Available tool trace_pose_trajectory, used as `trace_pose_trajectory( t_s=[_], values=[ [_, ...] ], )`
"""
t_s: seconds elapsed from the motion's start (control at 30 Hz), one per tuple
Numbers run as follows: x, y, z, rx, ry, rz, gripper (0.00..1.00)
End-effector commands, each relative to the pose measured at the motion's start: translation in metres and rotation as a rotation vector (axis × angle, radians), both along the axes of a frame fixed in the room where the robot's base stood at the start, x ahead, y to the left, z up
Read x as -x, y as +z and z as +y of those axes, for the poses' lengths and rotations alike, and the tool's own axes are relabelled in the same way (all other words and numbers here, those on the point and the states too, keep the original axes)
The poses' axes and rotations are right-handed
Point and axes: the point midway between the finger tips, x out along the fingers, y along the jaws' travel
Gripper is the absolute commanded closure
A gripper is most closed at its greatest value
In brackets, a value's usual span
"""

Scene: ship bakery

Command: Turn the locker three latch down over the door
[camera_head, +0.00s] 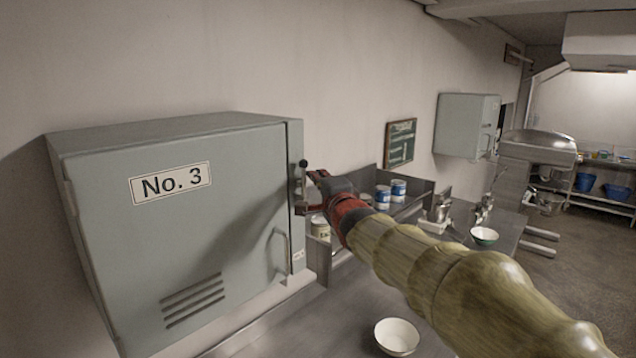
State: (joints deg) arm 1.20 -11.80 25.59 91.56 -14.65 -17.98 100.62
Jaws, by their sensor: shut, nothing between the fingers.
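Locker three, a grey-green metal box labelled No. 3 (110,250), is on the wall at the left, its door shut or nearly so. A small latch with a dark round knob (303,163) shows at the right edge of the door. The knob is at the upper end of the latch; the rest is partly hidden by my gripper. My gripper (306,192), red and dark, is shut and empty, its tips right beside the latch just below the knob. I cannot tell whether they touch it.
A door handle (284,252) is below the latch. Another grey locker (463,125) hangs farther along the wall.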

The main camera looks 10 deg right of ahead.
Motion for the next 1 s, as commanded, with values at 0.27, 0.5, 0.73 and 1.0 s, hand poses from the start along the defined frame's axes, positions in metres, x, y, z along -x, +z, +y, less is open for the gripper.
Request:
trace_pose_trajectory(
  t_s=[0.27, 0.5, 0.73, 1.0],
  values=[
    [0.001, -0.001, 0.002, 0.033, 0.000, -0.023, 1.00],
    [0.003, -0.002, 0.004, 0.072, 0.000, -0.050, 1.00],
    [0.006, -0.004, 0.009, 0.160, 0.000, -0.109, 1.00],
    [0.012, -0.007, 0.018, 0.321, 0.000, -0.216, 1.00]
  ],
)
